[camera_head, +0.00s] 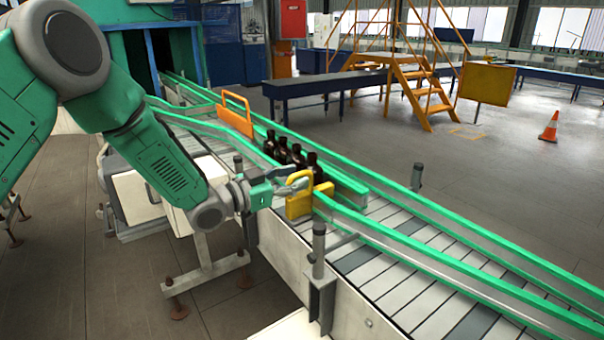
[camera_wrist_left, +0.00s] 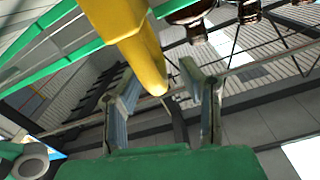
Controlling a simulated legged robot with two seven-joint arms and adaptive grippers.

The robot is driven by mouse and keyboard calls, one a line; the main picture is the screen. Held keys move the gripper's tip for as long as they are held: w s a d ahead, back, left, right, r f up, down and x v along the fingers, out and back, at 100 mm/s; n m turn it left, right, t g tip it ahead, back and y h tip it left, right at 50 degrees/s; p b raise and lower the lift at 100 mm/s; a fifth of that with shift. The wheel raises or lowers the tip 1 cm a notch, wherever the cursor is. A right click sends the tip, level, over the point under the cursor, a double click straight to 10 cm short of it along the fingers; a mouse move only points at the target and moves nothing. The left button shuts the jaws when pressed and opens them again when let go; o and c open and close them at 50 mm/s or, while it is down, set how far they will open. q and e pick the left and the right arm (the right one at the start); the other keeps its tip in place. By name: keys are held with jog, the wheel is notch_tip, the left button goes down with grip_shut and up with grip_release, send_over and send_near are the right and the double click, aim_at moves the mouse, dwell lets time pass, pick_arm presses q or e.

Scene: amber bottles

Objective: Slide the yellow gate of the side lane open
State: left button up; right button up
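The yellow gate (camera_head: 294,210) of the side lane stands upright by the green rail, with a loop-shaped top. Several dark amber bottles (camera_head: 297,157) stand in the lane just behind it. My left gripper (camera_head: 300,184) is at the gate's upper part, its fingers partly overlapping it in the head view. In the left wrist view the two fingers (camera_wrist_left: 160,84) are spread apart, and the end of a yellow bar of the gate (camera_wrist_left: 128,32) reaches into the space between their tips. I cannot tell whether they touch it. My right gripper is not in view.
An orange gate (camera_head: 237,113) stands farther back on the conveyor. Green rails (camera_head: 455,262) run along the slatted conveyor (camera_head: 385,280). A grey post (camera_head: 319,245) stands at its near edge, right of the gate. Yellow stairs (camera_head: 415,80) and a traffic cone (camera_head: 549,127) are far off.

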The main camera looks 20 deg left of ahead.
pick_arm(q)
jog(key=shift+w+a+f, duration=0.1)
jog(key=shift+w+f, duration=0.05)
jog(key=shift+w, duration=0.45)
jog(key=shift+d, duration=0.8)
jog(key=c, duration=0.3)
jog(key=shift+d, duration=0.2)
grip_shut()
jog(key=shift+a, duration=0.15)
jog(key=v, duration=0.6)
jog(key=shift+s+a+f+p, duration=0.15)
jog(key=shift+s+a+p, duration=0.1)
jog(key=shift+p, duration=0.1)
jog(key=shift+o, duration=1.5)
grip_release()
jog(key=shift+a, duration=0.2)
jog(key=shift+s+a, duration=0.15)
jog(key=shift+a, duration=0.35)
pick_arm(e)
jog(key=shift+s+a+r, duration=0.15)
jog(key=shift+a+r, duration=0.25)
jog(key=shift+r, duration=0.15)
